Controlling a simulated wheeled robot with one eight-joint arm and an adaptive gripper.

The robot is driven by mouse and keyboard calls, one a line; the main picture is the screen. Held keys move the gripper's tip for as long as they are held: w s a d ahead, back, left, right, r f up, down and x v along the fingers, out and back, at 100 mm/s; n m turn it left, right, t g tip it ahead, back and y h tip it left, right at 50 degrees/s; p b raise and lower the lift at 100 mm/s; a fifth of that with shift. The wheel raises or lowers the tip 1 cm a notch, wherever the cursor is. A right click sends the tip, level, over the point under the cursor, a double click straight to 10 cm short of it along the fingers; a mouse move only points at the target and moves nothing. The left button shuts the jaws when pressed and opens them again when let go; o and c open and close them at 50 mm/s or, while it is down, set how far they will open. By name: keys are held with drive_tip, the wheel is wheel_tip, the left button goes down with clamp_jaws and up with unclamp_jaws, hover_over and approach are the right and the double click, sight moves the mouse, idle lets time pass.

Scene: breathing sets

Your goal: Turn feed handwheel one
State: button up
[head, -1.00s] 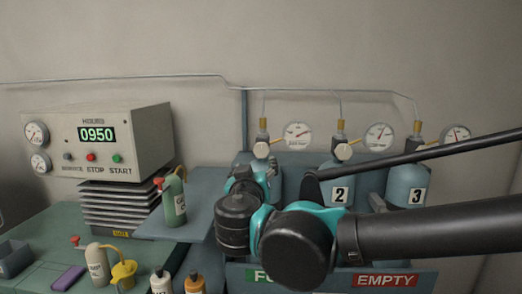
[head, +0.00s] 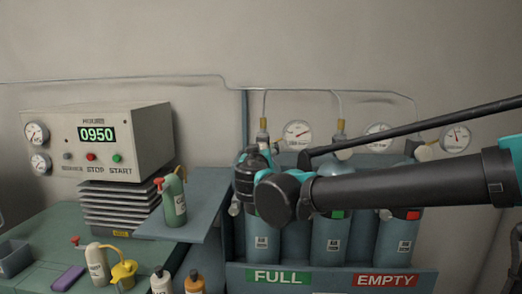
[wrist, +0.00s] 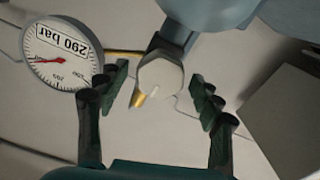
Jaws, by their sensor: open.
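Feed handwheel one, a pale faceted knob (wrist: 158,74), is in the middle of the wrist view, with a brass stub beside it. My gripper (wrist: 162,92) is open. Its two dark fingers stand to the left and right of the knob, with a visible gap on each side; I cannot tell how deep the knob sits between them. In the head view my arm hides the knob and the gripper's fingers. The gauge for this feed (head: 297,133) shows just above my wrist. It also shows upside down in the wrist view (wrist: 62,52), reading 290 bar.
Blue cylinders (head: 330,243) stand in a rack marked FULL and EMPTY (head: 240,274). Gauges two (head: 378,137) and three (head: 456,138) are behind my arm. Left are the console (head: 150,140) reading 0950 and a shelf holding a green bottle (head: 174,200).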

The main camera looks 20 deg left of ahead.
drive_tip(key=shift+w, duration=0.4)
drive_tip(key=shift+c, duration=0.3)
drive_tip(key=c, duration=1.1)
drive_tip(key=shift+c, duration=0.2)
drive_tip(key=shift+n, duration=0.3)
